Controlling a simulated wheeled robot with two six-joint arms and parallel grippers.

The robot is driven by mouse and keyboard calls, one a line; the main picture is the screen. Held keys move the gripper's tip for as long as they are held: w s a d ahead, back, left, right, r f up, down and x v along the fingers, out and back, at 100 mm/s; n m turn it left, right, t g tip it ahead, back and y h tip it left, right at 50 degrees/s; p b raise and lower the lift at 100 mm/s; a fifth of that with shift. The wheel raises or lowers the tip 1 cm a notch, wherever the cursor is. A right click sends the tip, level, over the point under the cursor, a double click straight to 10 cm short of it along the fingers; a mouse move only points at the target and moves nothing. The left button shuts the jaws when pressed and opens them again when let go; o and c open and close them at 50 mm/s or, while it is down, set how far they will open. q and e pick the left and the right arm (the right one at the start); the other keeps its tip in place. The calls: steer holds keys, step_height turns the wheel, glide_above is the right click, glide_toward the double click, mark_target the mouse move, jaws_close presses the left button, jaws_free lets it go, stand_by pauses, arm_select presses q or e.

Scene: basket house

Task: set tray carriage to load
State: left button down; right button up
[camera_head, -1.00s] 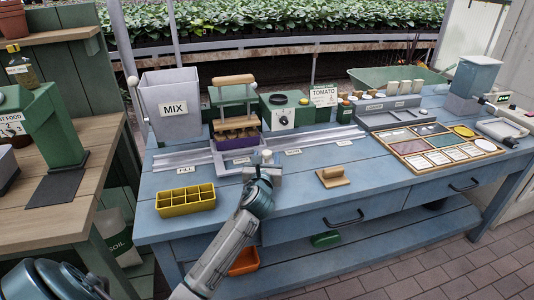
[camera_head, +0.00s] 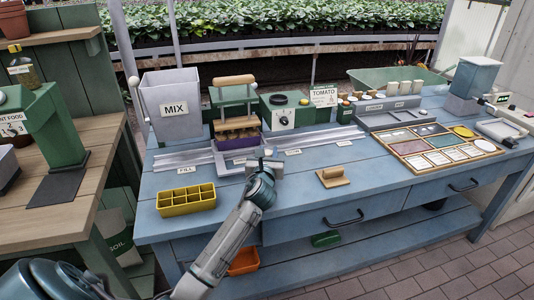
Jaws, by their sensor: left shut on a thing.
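The grey tray carriage (camera_head: 229,161) sits on the pale metal rail (camera_head: 312,139) along the back of the blue bench. A purple tray (camera_head: 237,142) with brown contents is on it, under the press with the wooden handle (camera_head: 234,79). My left gripper (camera_head: 264,165) is at the front of the carriage, shut on what looks like its handle; the gripper hides most of that handle. Small labels stand along the rail: FILL (camera_head: 184,170) at the left, and others to the right too small to read surely. My right gripper is out of view.
A yellow compartment box (camera_head: 187,200) stands left of my arm. A wooden block with a handle (camera_head: 333,177) lies to the right. The grey MIX bin (camera_head: 171,105) stands behind the rail's left end. The rail's right part looks clear.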

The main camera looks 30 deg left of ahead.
arm_select(q)
steer(key=w+d, duration=0.2)
steer(key=w+d+p, duration=0.1)
steer(key=w+d, duration=0.1)
steer(key=w, duration=0.1)
steer(key=shift+d+r, duration=0.1)
steer(key=shift+r, duration=0.05)
steer(key=w+d, duration=0.3)
steer(key=w, duration=0.1)
steer(key=shift+w+d+f+b, duration=0.2)
steer(key=shift+d+b, duration=0.1)
steer(key=shift+d, duration=0.1)
steer(key=shift+w+d, duration=0.3)
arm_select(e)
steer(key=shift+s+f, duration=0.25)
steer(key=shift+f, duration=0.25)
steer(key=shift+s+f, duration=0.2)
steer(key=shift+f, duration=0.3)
arm_select(q)
steer(key=c, duration=1.1)
jaws_free()
